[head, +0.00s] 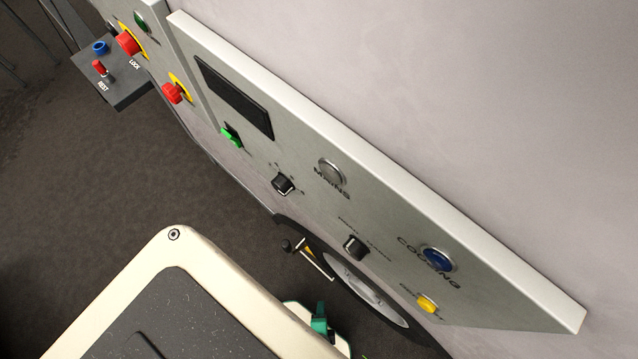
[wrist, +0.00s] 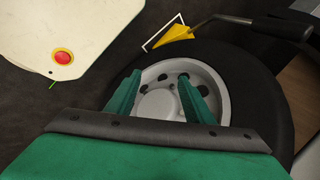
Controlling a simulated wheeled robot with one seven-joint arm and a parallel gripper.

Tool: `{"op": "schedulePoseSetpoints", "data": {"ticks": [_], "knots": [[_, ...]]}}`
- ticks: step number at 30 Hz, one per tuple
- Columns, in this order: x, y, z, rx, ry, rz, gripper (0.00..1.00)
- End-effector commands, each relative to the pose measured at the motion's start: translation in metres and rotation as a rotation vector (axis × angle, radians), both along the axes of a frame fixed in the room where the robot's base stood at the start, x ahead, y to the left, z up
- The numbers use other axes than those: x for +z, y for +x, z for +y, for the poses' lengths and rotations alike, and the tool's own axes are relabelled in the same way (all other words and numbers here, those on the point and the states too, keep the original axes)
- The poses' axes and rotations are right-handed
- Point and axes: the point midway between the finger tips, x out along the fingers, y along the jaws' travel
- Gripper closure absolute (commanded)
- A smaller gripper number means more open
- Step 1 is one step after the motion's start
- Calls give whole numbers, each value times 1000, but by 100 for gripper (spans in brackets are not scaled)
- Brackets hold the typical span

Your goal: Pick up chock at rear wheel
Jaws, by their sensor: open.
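The yellow chock (wrist: 174,36) lies on the dark floor beside the rear wheel (wrist: 232,75), at the top of the wrist view. A thin rod runs from it to a black handle (wrist: 270,27) at the upper right. My gripper (wrist: 158,79) is open and empty, its two green fingers in front of the wheel's grey rim, apart from the chock. In the head view the chock (head: 309,251) is small and partly hidden, left of the wheel (head: 366,289). My green gripper (head: 320,318) shows below it, partly hidden by my own body.
A white outline (wrist: 151,45) is marked on the floor around the chock. A grey control panel (head: 300,150) with buttons and knobs stands out above the wheel in the head view. A small shelf (head: 112,85) sits at upper left. Open floor (head: 150,170) lies left of the panel.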

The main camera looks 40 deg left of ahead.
Motion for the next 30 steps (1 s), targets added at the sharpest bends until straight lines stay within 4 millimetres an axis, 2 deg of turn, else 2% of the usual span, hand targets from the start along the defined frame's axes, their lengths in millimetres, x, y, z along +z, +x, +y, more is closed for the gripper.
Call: {"op": "schedulePoseSetpoints", "data": {"ticks": [1,3,6,8,12,15,18,21,25,30], "knots": [[-25,-2,11,-47,100,80,52],[-48,-8,32,-110,253,195,52],[-66,-7,63,-193,479,345,52],[-68,-2,82,-237,621,428,52],[-50,25,117,-311,950,590,52],[-28,48,131,-335,1155,670,52],[-6,68,136,-342,1314,721,52],[10,81,138,-338,1417,749,52],[19,89,142,-335,1475,765,52],[20,94,166,-332,1480,768,52]]}}
